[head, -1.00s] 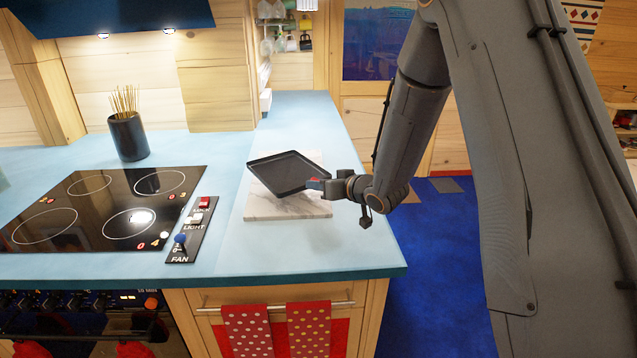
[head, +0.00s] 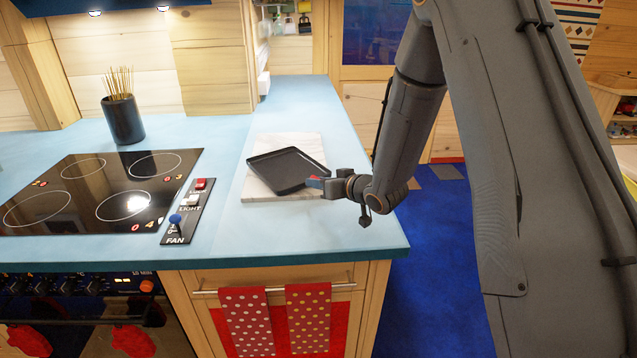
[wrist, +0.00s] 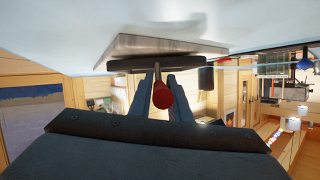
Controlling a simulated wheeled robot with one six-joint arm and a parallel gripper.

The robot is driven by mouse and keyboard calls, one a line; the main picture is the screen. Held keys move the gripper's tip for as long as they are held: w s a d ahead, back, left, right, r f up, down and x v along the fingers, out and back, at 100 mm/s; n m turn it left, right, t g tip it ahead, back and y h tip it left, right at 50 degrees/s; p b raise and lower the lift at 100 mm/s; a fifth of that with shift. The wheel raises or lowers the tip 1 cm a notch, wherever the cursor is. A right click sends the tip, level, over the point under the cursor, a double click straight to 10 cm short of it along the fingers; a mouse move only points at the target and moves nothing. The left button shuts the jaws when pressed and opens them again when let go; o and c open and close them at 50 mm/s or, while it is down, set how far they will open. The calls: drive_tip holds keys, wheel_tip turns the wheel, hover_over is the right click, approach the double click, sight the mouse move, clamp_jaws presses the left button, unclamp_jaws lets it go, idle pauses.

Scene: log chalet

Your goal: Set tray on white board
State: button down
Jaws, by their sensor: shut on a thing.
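A black rectangular tray (head: 284,168) is over the white marbled board (head: 262,190) on the blue counter in the head view. My gripper (head: 318,183) is shut on the tray's near right edge, at a small red part. The tray looks turned relative to the board; whether it touches the board I cannot tell. In the wrist view the tray (wrist: 125,65) shows edge-on as a dark strip close along the board (wrist: 130,46). The red part (wrist: 162,96) lies between the fingers. The board's right part is partly hidden by the tray and my gripper.
The blue counter (head: 225,240) is clear in front of the board. A black cooktop (head: 95,190) and a switch panel (head: 184,212) lie to the left. A dark pot of sticks (head: 123,122) stands behind the cooktop. Two dotted red towels (head: 245,318) hang in front.

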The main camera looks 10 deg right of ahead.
drive_tip(key=shift+f, duration=0.3)
drive_tip(key=c, duration=1.6)
unclamp_jaws()
drive_tip(key=shift+o, duration=0.2)
drive_tip(key=shift+f, duration=0.1)
